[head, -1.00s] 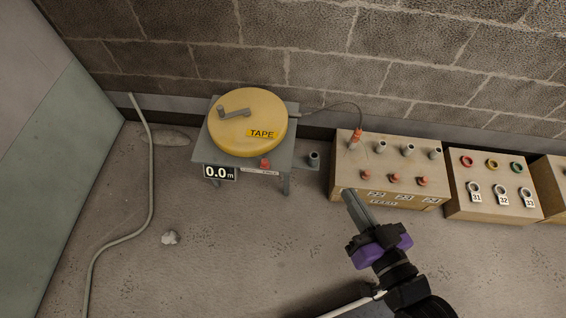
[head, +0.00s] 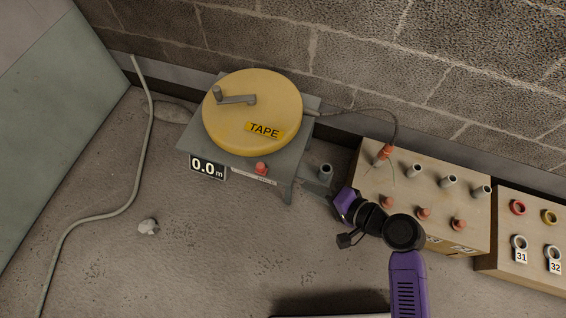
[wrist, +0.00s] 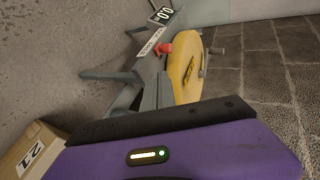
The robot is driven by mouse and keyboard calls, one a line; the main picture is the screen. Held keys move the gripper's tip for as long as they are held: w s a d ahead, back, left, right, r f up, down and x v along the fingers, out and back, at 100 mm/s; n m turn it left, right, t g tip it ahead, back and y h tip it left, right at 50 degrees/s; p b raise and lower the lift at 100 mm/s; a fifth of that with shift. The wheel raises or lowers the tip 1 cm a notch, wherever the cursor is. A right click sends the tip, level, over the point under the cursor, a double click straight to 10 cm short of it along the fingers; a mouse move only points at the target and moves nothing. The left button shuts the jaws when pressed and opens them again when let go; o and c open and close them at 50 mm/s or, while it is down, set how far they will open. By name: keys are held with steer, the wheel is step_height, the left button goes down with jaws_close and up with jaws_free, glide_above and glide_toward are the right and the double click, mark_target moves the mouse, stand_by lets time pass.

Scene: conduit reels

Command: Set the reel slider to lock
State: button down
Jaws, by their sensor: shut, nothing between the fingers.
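The reel is a yellow drum marked TAPE (head: 252,110) on a grey stand (head: 195,135). The strip's lettering is too small to read. In the wrist view the red slider knob (wrist: 166,48) shows beside the yellow drum (wrist: 185,68). My gripper (head: 342,203) is right of the stand and apart from the slider. It is shut and empty.
A display (head: 207,167) reading 0.0 m hangs on the stand's front left. A grey socket (head: 325,171) stands right of the stand. A tan box (head: 465,210) with grey tubes and red knobs is behind my gripper, linked by a cable (head: 393,118).

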steer(key=shift+s+a, duration=0.25)
steer(key=shift+s, duration=0.15)
steer(key=shift+f, duration=0.1)
steer(key=b, duration=0.4)
glide_toward(264, 169)
step_height(264, 169, down, 3)
steer(key=w+a, duration=0.3)
steer(key=shift+a+f+b, duration=0.15)
steer(key=shift+a+b, duration=0.1)
steer(key=shift+b, duration=0.15)
steer(key=shift+w+a, duration=0.2)
steer(key=shift+a, duration=0.2)
